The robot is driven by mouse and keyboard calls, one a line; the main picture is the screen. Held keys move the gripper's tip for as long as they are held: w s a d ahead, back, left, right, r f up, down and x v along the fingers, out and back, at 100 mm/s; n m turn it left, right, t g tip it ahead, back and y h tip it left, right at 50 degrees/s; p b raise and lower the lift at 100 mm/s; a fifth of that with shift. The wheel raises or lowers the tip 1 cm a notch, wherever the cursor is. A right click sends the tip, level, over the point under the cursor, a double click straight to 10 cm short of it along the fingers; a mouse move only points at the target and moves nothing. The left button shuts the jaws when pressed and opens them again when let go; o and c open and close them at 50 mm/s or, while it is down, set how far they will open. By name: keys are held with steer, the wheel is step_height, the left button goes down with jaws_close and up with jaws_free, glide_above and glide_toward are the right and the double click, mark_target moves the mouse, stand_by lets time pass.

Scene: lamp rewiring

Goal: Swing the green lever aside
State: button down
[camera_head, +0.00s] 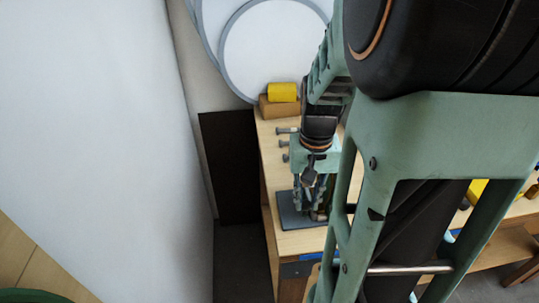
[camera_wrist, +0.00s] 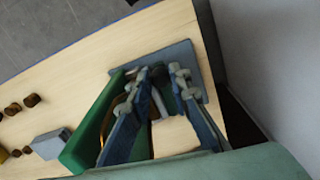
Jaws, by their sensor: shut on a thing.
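The green lever (camera_wrist: 92,134) shows in the wrist view as a long green bar slanting up to the fingertips, beside the left finger. My gripper (camera_wrist: 163,73) has its blue-grey fingers over a flat grey-blue plate (camera_wrist: 190,52). It is shut on the green lever, though the contact itself is partly hidden by the fingers. A grey rod-like part (camera_wrist: 158,103) shows between the fingers. In the head view my gripper (camera_head: 313,205) is low over the same plate (camera_head: 288,212) near the table's left end. The lever cannot be made out there.
The wooden table (camera_head: 288,242) carries a yellow item (camera_head: 283,92) on a brown block (camera_head: 279,108) at the back. Several small pegs stand near its left edge. The wrist view shows a grey block (camera_wrist: 48,144) and small brown pieces. A white wall (camera_head: 90,120) stands left.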

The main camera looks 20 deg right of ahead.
steer(key=shift+d, duration=0.1)
stand_by(0.4)
steer(key=c, duration=1.8)
jaws_free()
steer(key=shift+o, duration=0.2)
step_height(320, 180, up, 8)
steer(key=shift+f, duration=0.2)
steer(key=shift+w+f, duration=0.1)
